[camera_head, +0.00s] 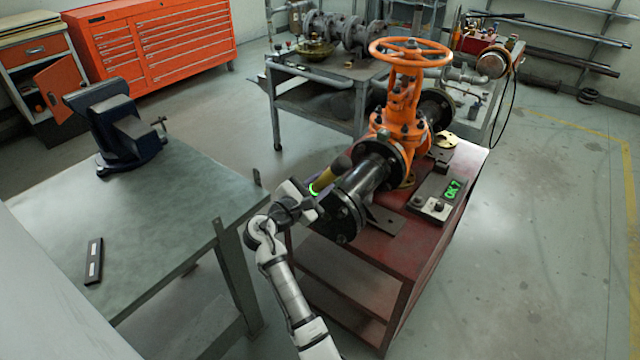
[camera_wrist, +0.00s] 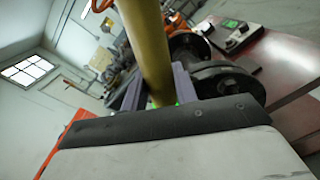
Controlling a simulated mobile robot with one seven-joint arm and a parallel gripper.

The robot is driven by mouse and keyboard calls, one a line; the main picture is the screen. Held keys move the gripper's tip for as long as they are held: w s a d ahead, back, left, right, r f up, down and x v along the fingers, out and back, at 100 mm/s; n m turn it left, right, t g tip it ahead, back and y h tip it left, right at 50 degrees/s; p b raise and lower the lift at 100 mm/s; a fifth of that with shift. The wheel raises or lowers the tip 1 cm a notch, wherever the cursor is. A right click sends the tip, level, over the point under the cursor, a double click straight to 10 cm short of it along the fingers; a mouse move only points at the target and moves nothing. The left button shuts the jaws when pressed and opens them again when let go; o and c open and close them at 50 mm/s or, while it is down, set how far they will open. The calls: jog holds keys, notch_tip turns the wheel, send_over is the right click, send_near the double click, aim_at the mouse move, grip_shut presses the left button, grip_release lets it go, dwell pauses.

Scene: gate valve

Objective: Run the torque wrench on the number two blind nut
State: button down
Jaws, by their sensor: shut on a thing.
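My gripper (camera_head: 311,203) is shut on a yellow-handled tool, the torque wrench (camera_head: 325,178), beside the near end of the valve assembly. The wrench slants up to a dark end, and a green ring glows low on it. In the wrist view the yellow wrench (camera_wrist: 148,45) stands between my fingers (camera_wrist: 158,92). The blind flange (camera_head: 343,218) with its nuts is just right of my gripper; it also shows in the wrist view (camera_wrist: 228,80). I cannot tell which nut is number two, or whether the wrench touches one.
The orange gate valve (camera_head: 400,100) stands on a red cart (camera_head: 440,235). A display box (camera_head: 440,195) on the cart shows green characters. A workbench (camera_head: 150,215) with a vise (camera_head: 118,125) is at left. Another pipe bench (camera_head: 330,95) stands behind. The right floor is clear.

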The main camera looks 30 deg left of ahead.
jog(key=shift+s+a+r+p, duration=0.1)
jog(key=shift+s+p, duration=0.25)
jog(key=shift+s, duration=0.75)
jog(key=shift+s+a+r+p, duration=0.1)
jog(key=shift+s+p, duration=0.25)
jog(key=shift+s, duration=0.75)
jog(key=shift+f, duration=0.1)
